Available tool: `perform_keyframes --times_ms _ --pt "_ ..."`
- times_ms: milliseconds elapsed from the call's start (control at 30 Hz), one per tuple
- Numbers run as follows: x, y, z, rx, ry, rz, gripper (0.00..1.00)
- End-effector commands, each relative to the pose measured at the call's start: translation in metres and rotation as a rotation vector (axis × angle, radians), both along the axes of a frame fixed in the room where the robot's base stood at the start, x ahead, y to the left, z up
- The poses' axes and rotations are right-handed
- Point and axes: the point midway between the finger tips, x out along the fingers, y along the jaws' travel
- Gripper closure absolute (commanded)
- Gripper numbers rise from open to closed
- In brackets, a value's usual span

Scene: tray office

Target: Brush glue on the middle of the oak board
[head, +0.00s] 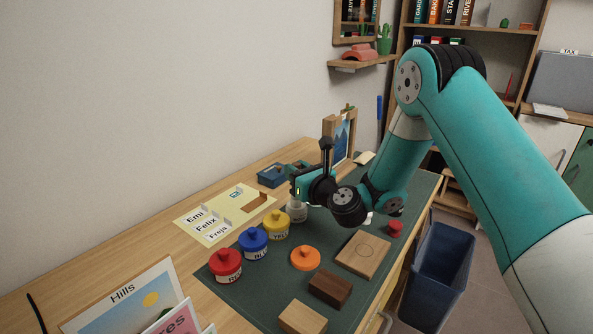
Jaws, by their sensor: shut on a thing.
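The light wooden board (350,258) with a thin circle marked on its middle lies flat on the dark green mat (277,287). I see no brush clearly. My gripper (297,194) is behind and left of the board, low over a whitish jar (298,212). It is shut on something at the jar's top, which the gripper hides. I cannot tell whether the jar and the gripper touch. An orange disc with a knob (305,258), like a lid, lies on the mat left of the board.
Red (225,266), blue (253,243) and yellow (276,226) pots stand along the mat's left side. A dark block (330,288) and a pale block (303,318) lie in front. A blue bin (437,275) stands beside the desk.

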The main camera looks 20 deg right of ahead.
Motion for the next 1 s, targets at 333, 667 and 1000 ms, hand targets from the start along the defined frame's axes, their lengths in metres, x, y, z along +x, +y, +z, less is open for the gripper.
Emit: perform_keyframes --times_ms 333,667,1000 --pt "0.0 0.0 -0.002 -0.002 0.003 0.0 1.0" --pt "0.0 0.0 0.009 -0.003 0.002 0.0 1.0" --pt "0.0 0.0 0.037 -0.003 0.001 0.0 1.0"
